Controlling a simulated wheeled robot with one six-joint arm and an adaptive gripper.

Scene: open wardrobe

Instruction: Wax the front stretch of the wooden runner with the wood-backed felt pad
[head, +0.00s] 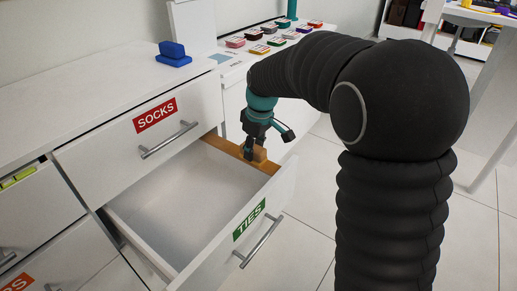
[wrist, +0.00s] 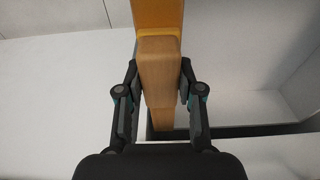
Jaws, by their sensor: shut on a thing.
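The wooden runner (head: 224,147) is a tan-orange strip along the right side of the open TIES drawer (head: 170,200). It also shows in the wrist view (wrist: 158,12), running past both ends of the pad. My gripper (head: 255,147) is shut on the wood-backed pad (wrist: 158,70), one finger on each long side. In the head view the pad (head: 260,155) is a small block over the front part of the runner. The pad lies lengthwise along the runner; its felt underside is hidden, so I cannot tell how firmly it touches. A brighter orange band shows just beyond the pad.
A blue object (head: 173,53) sits on the dresser top. Several small coloured tins (head: 262,48) stand at the back. The open drawer looks empty; floor is clear to its right.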

